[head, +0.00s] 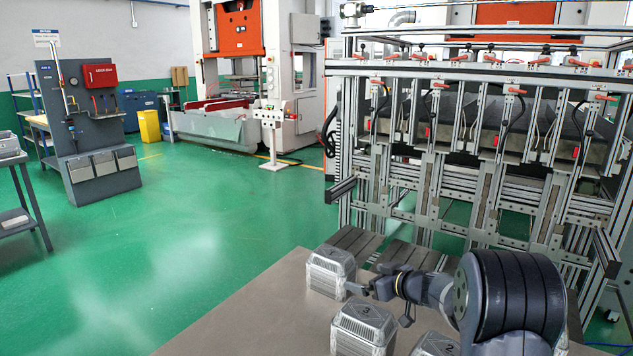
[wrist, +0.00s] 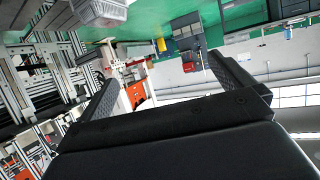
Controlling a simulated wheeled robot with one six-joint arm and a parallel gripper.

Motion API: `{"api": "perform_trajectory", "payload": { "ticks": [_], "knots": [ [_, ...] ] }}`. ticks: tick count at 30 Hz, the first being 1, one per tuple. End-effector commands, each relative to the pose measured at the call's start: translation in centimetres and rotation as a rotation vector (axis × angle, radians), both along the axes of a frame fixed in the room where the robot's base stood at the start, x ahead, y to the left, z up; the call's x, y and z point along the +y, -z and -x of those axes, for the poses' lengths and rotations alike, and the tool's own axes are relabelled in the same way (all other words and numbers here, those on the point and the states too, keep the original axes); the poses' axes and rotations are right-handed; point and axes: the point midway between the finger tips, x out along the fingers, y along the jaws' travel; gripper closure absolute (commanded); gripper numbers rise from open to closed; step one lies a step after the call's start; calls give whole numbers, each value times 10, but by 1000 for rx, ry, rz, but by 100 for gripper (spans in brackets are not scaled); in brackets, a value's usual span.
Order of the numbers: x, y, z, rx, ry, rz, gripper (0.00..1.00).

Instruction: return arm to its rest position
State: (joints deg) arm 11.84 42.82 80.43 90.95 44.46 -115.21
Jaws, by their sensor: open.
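My arm reaches in from the lower right of the head view, over the grey-brown table (head: 255,305). My gripper (head: 358,288) is at its left end, close to the silver foil tray (head: 328,272); whether they touch is unclear. In the wrist view my gripper (wrist: 163,72) has its two dark fingers spread wide with nothing between them. Another silver tray, marked 3 (head: 362,330), stands in front of the gripper. A tray marked 2 (head: 436,346) is partly hidden by the arm. A silver tray edge (wrist: 100,12) shows at the top of the wrist view.
A metal frame rack (head: 460,195) with red-handled clamps stands behind the table on the right. Dark slatted plates (head: 410,256) lie between the two. A grey tool stand (head: 85,120) is far left. The green floor (head: 190,240) to the left is open.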

Motion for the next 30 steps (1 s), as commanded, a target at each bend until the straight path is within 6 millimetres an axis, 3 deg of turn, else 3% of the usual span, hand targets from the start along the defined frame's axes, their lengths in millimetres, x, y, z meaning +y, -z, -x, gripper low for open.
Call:
{"api": "perform_trajectory", "payload": {
  "ticks": [12,30],
  "knots": [
    [-3,-16,46,2,136,0,0],
    [-10,-18,113,2,288,-1,0]
  ]
}}
